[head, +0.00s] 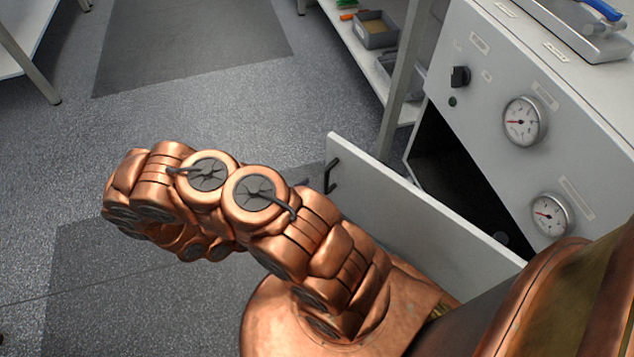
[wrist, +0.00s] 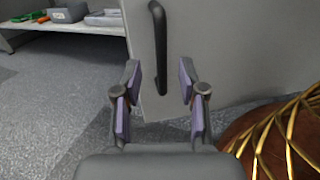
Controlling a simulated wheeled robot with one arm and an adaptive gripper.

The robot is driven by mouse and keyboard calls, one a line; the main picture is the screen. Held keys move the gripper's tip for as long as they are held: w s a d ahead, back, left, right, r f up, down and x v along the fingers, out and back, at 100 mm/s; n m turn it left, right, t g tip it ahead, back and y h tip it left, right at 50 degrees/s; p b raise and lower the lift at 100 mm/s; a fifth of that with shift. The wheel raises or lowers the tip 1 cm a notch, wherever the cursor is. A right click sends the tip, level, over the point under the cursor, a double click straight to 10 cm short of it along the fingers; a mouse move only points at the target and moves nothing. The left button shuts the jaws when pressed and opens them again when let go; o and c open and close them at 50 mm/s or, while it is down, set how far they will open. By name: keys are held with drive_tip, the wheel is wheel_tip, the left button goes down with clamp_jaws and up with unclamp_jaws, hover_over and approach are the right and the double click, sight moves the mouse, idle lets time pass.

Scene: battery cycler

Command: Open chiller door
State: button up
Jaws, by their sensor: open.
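The chiller door (head: 400,215) is a light grey panel swung well out from the white chiller cabinet (head: 590,110), so the dark interior (head: 450,170) shows behind it. A black bar handle (head: 331,176) sits near the door's free edge. In the wrist view the door (wrist: 230,50) fills the middle and right, and the handle (wrist: 159,45) runs upright, ending just beyond my fingertips. My gripper (wrist: 158,84) is open and empty, its two fingers on either side of the handle's lower end in the picture. Contact cannot be told. In the head view my arm hides the gripper.
The cabinet front carries a black knob (head: 460,77) and two gauges, an upper one (head: 524,121) and a lower one (head: 551,214). A shelf (head: 366,62) with a grey bin (head: 376,30) stands behind the door. Open grey floor (head: 170,110) lies to the left.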

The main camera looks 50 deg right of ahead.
drive_tip(key=shift+w+a, duration=0.25)
drive_tip(key=shift+a, duration=0.95)
drive_tip(key=shift+w+a, duration=0.25)
drive_tip(key=shift+a, duration=0.95)
